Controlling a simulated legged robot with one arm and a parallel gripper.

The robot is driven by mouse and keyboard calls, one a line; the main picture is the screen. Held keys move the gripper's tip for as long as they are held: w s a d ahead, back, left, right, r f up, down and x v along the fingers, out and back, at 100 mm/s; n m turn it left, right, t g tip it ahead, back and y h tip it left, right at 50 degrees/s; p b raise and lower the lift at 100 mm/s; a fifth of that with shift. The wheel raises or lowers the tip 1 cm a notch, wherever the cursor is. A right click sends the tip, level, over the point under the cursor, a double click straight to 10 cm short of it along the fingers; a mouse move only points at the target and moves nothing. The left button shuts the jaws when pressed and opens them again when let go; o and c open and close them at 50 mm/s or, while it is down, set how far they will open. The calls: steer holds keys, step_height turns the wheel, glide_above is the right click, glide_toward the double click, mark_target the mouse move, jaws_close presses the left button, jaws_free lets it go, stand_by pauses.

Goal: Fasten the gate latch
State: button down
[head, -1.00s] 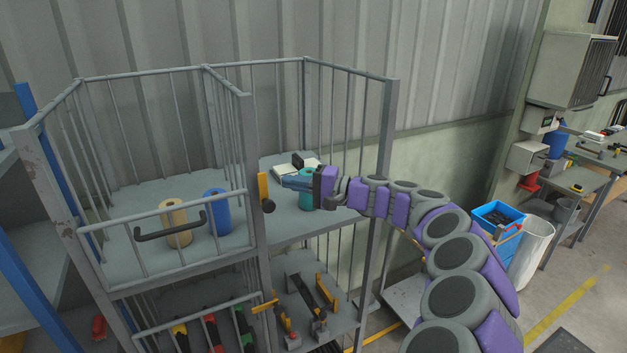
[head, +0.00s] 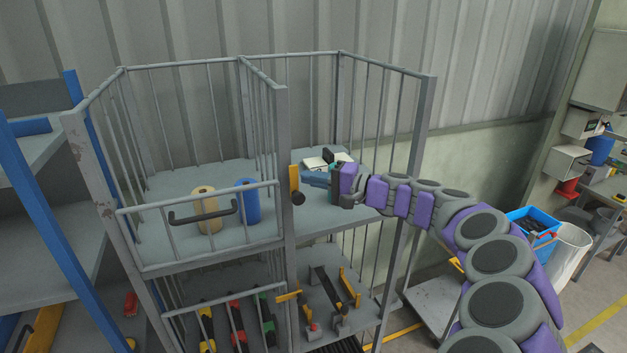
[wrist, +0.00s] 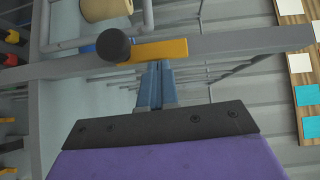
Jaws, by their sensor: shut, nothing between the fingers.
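The latch is a yellow bar (head: 294,180) with a round black knob (head: 298,198) on the grey middle post of the cage. The bar stands upright in the head view. My gripper (head: 304,178) is shut and empty, just right of the bar. Its blue fingertips (wrist: 155,66) are at the bar's edge; I cannot tell whether they touch.
A beige roll (head: 207,210) and a blue roll (head: 248,201) stand on the shelf behind the gate. An open book (head: 318,164) lies behind my gripper. Clamps and tools fill the lower shelf. Blue shelving (head: 50,215) is at left; a blue bin (head: 532,226) is at right.

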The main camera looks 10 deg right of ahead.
mark_target(293, 177)
steer(key=shift+s+a+r+n+g+h+b, duration=0.1)
steer(key=shift+a+r+n+g+h+b, duration=0.15)
steer(key=shift+n+h+b, duration=0.25)
steer(key=n+h+b, duration=0.1)
steer(key=a+n+h+b, duration=0.1)
steer(key=a+g+h+b, duration=0.1)
steer(key=shift+s+a+r+n, duration=0.2)
steer(key=shift+s+r+n, duration=0.1)
steer(key=shift+r+n, duration=0.1)
steer(key=a+h, duration=0.1)
steer(key=n+h+b, duration=0.1)
steer(key=h, duration=0.1)
steer(key=shift+s+a+n, duration=0.15)
steer(key=shift+a+n, duration=0.15)
steer(key=shift+a, duration=0.05)
steer(key=shift+s+a+f+n+h+b, duration=0.1)
steer(key=shift+a+n+h+b, duration=0.35)
steer(key=shift+h, duration=0.2)
steer(key=shift+s+a+f+n+h+b, duration=0.1)
steer(key=shift+a+n+h+b, duration=0.2)
steer(key=shift+a+h, duration=0.3)
steer(key=shift+d, duration=0.1)
steer(key=shift+r, duration=0.15)
